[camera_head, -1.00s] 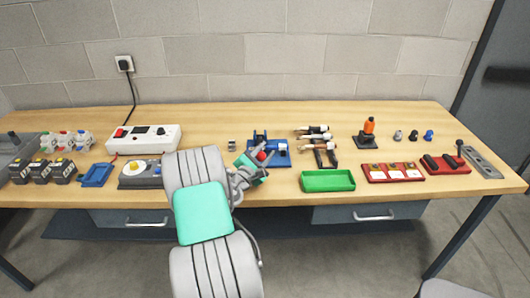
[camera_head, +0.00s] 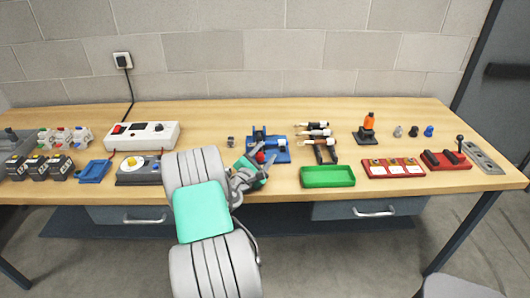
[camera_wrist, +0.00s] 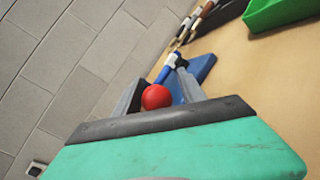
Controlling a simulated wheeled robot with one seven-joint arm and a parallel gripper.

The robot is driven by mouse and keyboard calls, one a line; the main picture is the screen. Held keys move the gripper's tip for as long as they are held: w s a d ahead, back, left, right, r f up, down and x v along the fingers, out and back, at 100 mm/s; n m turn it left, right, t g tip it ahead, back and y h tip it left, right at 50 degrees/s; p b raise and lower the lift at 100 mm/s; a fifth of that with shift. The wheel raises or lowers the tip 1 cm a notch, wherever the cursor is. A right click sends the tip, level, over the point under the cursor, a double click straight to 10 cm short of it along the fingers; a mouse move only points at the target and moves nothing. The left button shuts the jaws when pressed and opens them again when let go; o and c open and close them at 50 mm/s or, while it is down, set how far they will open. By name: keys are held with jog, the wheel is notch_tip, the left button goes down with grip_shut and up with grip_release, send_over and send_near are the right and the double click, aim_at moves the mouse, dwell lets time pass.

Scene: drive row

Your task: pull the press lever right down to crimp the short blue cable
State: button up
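The press (camera_head: 283,157) is blue and stands near the middle of the bench. Its lever ends in a red ball knob (camera_head: 260,157). My gripper (camera_head: 263,162) reaches in from the front, with the knob between its fingers. In the wrist view the knob (camera_wrist: 156,97) sits close to the left finger, and a narrow blue gap shows beside the right finger, so the gripper looks open around it. The blue press body (camera_wrist: 204,68) lies beyond the fingers. I cannot make out the short blue cable for sure; the gripper hides part of the press.
Several cables lie on a rack (camera_head: 322,150) right of the press. A green tray (camera_head: 327,177) is at the front edge, with a red card holder (camera_head: 393,169) beside it. A white power box (camera_head: 143,136) and a grey unit (camera_head: 139,172) stand left. Bare bench lies behind the press.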

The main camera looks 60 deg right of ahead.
aim_at(258, 161)
jog(key=shift+o, duration=0.7)
jog(key=shift+w+a+f, duration=0.1)
jog(key=shift+w+f, duration=0.05)
jog(key=shift+f, duration=0.15)
jog(key=shift+a, duration=0.15)
jog(key=a, duration=0.3)
jog(key=a+b, duration=0.1)
jog(key=a, duration=0.3)
jog(key=shift+w+a+r, duration=0.1)
jog(key=shift+a+r, duration=0.1)
